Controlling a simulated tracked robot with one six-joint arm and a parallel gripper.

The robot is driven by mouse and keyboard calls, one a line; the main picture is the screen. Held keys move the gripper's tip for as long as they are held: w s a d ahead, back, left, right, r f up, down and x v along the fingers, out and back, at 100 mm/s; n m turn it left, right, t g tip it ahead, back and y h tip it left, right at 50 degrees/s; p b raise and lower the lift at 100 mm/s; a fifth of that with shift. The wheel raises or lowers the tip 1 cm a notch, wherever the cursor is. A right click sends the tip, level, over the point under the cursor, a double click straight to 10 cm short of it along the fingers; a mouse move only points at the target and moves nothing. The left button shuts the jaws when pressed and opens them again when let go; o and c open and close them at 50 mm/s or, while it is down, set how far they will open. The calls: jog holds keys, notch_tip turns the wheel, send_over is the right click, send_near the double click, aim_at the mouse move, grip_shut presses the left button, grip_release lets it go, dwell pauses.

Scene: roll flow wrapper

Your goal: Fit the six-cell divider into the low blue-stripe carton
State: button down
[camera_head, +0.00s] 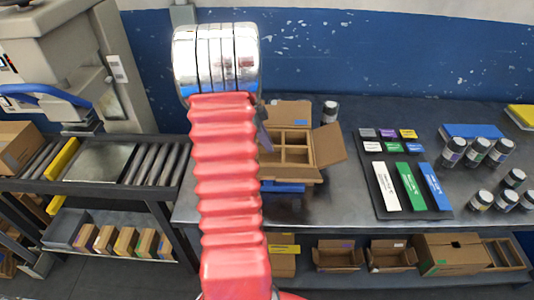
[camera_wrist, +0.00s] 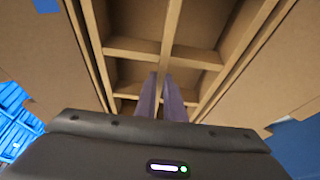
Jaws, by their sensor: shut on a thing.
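The six-cell divider (camera_wrist: 131,46) is a tan cardboard grid. It sits in the opening of the low carton (camera_wrist: 42,55), whose flaps are spread open, with a blue mark on the left flap. In the head view, the divider (camera_head: 291,140) shows within the carton (camera_head: 331,150) on the bench. My gripper (camera_wrist: 166,80) is shut on the divider's middle wall, its two fingers close together. I cannot tell whether the divider rests on the carton's floor. My red arm hides the carton's left part in the head view.
A blue object (camera_head: 283,187) lies in front of the carton. To the right are a dark board (camera_head: 440,205) with coloured labels and several jars (camera_head: 500,150). Another jar (camera_head: 330,111) stands just behind the carton. The bench between carton and board is mostly clear.

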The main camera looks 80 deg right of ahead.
jog(key=shift+f, duration=2.2)
jog(key=shift+f, duration=0.25)
jog(key=c, duration=1.8)
grip_release()
jog(key=shift+c, duration=0.2)
jog(key=shift+r, duration=0.1)
jog(key=shift+r, duration=0.25)
jog(key=v, duration=1.2)
jog(key=shift+w+f, duration=0.1)
